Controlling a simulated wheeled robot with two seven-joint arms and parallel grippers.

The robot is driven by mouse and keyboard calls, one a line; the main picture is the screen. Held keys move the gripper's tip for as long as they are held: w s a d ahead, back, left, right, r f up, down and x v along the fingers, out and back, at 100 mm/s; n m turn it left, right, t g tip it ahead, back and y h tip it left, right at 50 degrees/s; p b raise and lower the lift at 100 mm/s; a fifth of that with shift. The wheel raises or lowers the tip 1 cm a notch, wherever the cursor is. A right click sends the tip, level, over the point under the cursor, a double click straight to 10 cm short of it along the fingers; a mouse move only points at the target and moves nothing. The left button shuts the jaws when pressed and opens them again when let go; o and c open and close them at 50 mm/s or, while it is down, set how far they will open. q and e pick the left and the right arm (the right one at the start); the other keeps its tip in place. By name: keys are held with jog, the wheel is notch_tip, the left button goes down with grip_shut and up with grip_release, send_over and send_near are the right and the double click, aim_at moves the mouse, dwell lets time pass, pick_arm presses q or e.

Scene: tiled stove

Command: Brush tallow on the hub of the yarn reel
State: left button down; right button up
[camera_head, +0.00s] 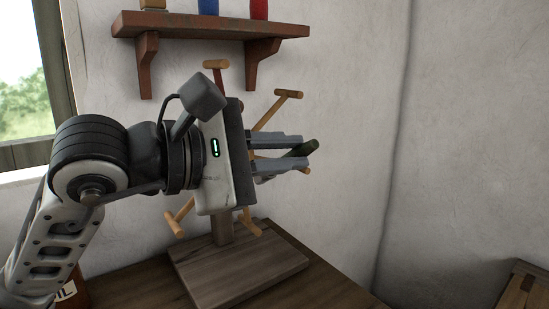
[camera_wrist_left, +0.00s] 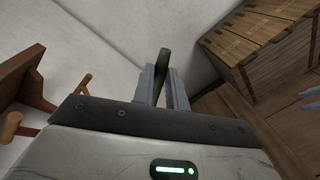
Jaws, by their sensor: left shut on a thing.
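The yarn reel (camera_head: 273,112) stands behind my left arm, with wooden arms ending in short crossbars and a square base (camera_head: 240,272) on the dark table. My left gripper (camera_head: 306,152) is in front of the reel and shut on a dark green handle, likely the brush (camera_head: 311,147). The handle also shows between the fingers in the left wrist view (camera_wrist_left: 161,62). The hub is hidden behind my gripper, so I cannot tell whether the brush touches it. The brush's bristles are not clearly visible. Reel crossbars show at the left in the wrist view (camera_wrist_left: 12,125).
A red-brown shelf (camera_head: 210,25) with blue and red items hangs above the reel. A partly hidden lettered container (camera_head: 66,292) stands at the lower left. A wooden chest (camera_wrist_left: 262,40) stands at the right. The wall right of the reel is bare.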

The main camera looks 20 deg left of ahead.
pick_arm(q)
jog(key=w+a+b, duration=0.2)
jog(key=w+a, duration=0.2)
jog(key=a, duration=0.2)
jog(key=shift+w, duration=0.3)
pick_arm(e)
jog(key=shift+a+r+t, duration=0.1)
jog(key=shift+r+t, duration=0.1)
jog(key=shift+t, duration=0.1)
pick_arm(q)
jog(key=shift+w+a, duration=0.1)
pick_arm(e)
jog(key=shift+f, duration=0.25)
